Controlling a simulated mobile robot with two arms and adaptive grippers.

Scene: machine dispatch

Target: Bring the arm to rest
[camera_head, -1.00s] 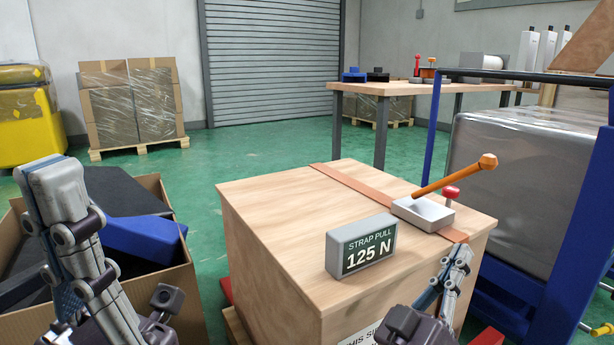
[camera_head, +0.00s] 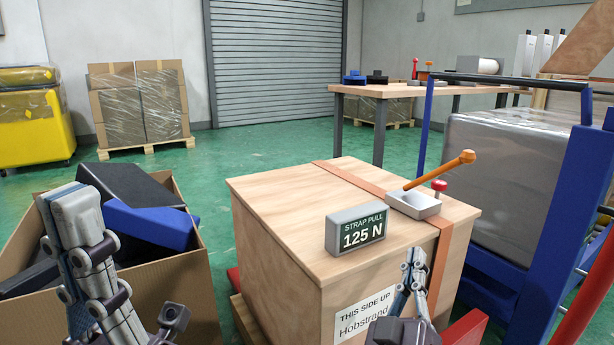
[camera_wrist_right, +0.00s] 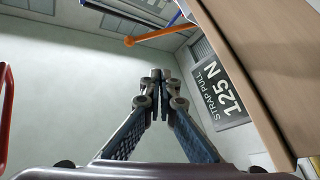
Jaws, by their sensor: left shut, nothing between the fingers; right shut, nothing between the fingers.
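My left gripper (camera_head: 82,212) points up at the lower left in the head view, in front of an open cardboard box. It is shut and empty. My right gripper (camera_head: 418,258) is at the lower middle, in front of the near side of the wooden crate (camera_head: 275,190). In the right wrist view my right gripper (camera_wrist_right: 161,76) has its fingertips together with nothing between them. A brown strap (camera_head: 352,180) runs over the crate. A tensioner with an orange handle (camera_head: 440,171) and a red knob (camera_head: 439,185) sits on it, beside a grey display (camera_head: 357,229) reading "STRAP PULL 125 N".
The cardboard box (camera_head: 180,290) at left holds blue and black items. A blue frame (camera_head: 560,220) and a grey wrapped load (camera_head: 500,190) stand at right. A workbench (camera_head: 400,90) is behind. Green floor (camera_head: 255,145) is open between the crate and the back wall.

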